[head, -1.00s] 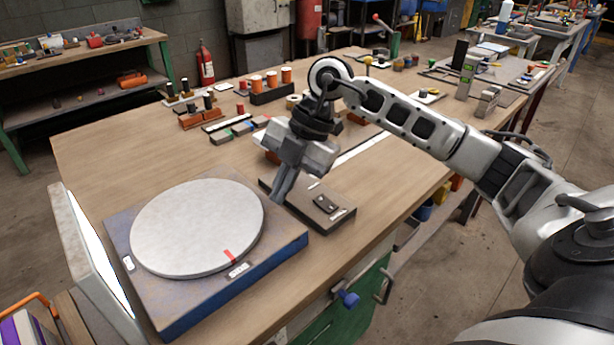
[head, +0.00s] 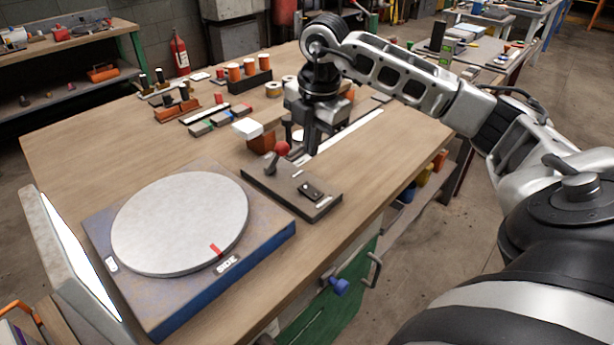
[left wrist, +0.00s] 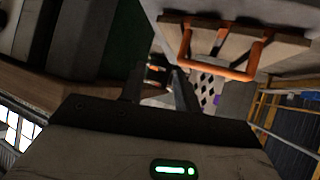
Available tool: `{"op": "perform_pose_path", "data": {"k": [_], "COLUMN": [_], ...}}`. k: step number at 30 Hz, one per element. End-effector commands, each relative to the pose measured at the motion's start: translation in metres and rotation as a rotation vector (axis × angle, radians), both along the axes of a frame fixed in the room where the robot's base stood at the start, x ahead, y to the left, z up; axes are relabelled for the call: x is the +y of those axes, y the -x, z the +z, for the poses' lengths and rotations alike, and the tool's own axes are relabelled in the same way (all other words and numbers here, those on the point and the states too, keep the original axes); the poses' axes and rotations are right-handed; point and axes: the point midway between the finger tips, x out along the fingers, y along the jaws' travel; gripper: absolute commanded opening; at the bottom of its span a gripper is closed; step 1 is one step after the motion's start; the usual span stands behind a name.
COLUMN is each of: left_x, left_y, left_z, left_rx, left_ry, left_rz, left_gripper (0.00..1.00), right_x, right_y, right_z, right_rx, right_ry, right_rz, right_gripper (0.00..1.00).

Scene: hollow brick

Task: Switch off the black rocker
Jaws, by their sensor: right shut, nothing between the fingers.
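The black rocker (head: 311,190) sits on a dark, low control plate (head: 288,193) beside the turntable in the head view. I cannot tell which way it is tipped. A short dark lever (head: 271,164) stands at the plate's far left end, with a red ball (head: 281,148) at or just behind its top. My right gripper (head: 306,151) is shut and empty, pointing down beyond the plate's far edge, apart from the rocker.
A grey round turntable (head: 180,222) on a blue base (head: 225,275) fills the near left of the bench. A white-topped block (head: 247,129) and several small parts stand behind. An upright panel (head: 72,260) borders the left. Bare wood (head: 110,150) lies at far left.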

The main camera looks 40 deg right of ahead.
Motion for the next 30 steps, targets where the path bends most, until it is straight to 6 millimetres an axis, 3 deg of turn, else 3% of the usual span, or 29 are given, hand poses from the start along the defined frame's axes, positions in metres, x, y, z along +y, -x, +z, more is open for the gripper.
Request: {"op": "perform_pose_path", "data": {"k": [6, 12, 18, 30], "left_x": [0.0, 0.0, 0.0, 0.0], "left_y": [0.0, 0.0, 0.0, 0.001], "left_z": [0.001, 0.003, 0.004, -0.003], "left_rx": [-0.001, -0.001, -0.002, 0.001], "left_ry": [0.001, -0.001, -0.003, -0.003], "left_rz": [-0.001, -0.001, -0.001, 0.0], "left_gripper": [0.32, 0.32, 0.32, 0.32], "right_x": [0.001, 0.001, 0.001, 0.002], "right_y": [-0.005, -0.009, -0.011, -0.011], "right_z": [-0.049, -0.078, -0.091, -0.098], "right_rx": [0.005, 0.003, 0.0, 0.0], "right_ry": [-0.001, -0.001, -0.001, -0.001], "right_rz": [-0.001, 0.0, 0.001, 0.001], "right_gripper": [0.0, 0.0, 0.0, 0.0]}}
